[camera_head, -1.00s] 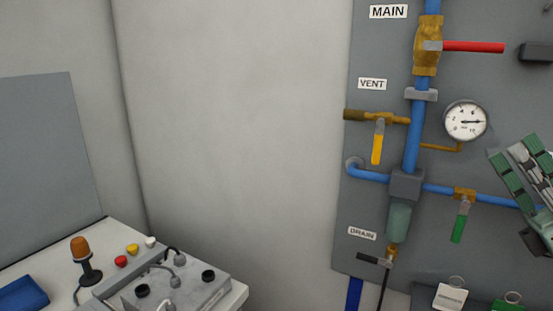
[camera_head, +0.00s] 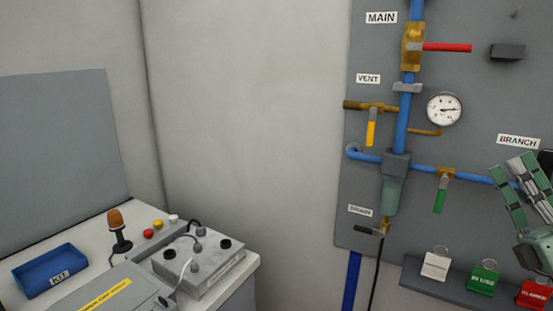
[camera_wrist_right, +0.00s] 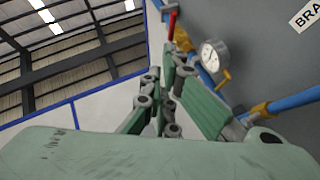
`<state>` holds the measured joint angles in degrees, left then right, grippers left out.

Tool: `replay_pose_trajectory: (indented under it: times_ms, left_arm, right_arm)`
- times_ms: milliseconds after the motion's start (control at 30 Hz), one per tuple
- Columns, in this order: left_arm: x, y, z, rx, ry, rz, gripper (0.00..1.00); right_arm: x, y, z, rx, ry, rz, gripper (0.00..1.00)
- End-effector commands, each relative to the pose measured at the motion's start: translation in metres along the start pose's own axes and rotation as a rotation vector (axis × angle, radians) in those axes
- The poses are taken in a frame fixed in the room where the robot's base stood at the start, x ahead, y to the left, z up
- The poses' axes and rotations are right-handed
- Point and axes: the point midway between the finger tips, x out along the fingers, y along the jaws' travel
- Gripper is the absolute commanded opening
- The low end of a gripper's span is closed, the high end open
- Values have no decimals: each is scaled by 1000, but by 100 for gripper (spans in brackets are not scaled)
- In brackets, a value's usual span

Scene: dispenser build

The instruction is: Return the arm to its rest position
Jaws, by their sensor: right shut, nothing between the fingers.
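My right gripper (camera_head: 515,180) is at the right edge of the head view, in front of the grey panel (camera_head: 480,110) and below the BRANCH label. Its green fingers point up and it holds nothing. In the right wrist view its fingers (camera_wrist_right: 165,105) fill the middle, with the gauge (camera_wrist_right: 212,55) and blue pipe beyond them. The gripper overlaps the right end of the blue branch pipe (camera_head: 420,169) in the head view; I cannot tell the gap. My left gripper is not in view.
The panel carries the red-handled main valve (camera_head: 447,47), yellow vent handle (camera_head: 371,127) and green branch handle (camera_head: 440,200). Tags including a green IN USE tag (camera_head: 483,279) hang low at right. A bench at left holds a blue KIT tray (camera_head: 38,276), an amber beacon (camera_head: 117,225) and a grey battery (camera_head: 208,262).

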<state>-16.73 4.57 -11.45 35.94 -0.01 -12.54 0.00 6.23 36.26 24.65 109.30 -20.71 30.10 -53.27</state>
Motion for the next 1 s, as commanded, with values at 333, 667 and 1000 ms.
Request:
replay_pose_trajectory:
  times_ms: [333, 667, 1000]
  left_arm:
    - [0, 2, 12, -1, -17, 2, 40]
    - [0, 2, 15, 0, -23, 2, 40]
    - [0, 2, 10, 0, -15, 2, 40]
  right_arm:
    - [-49, -81, -54, 422, -203, -360, 0]
    - [-216, -149, -203, 1043, -638, -1046, 0]
    - [-377, -77, -338, 1333, -1071, -1672, 0]
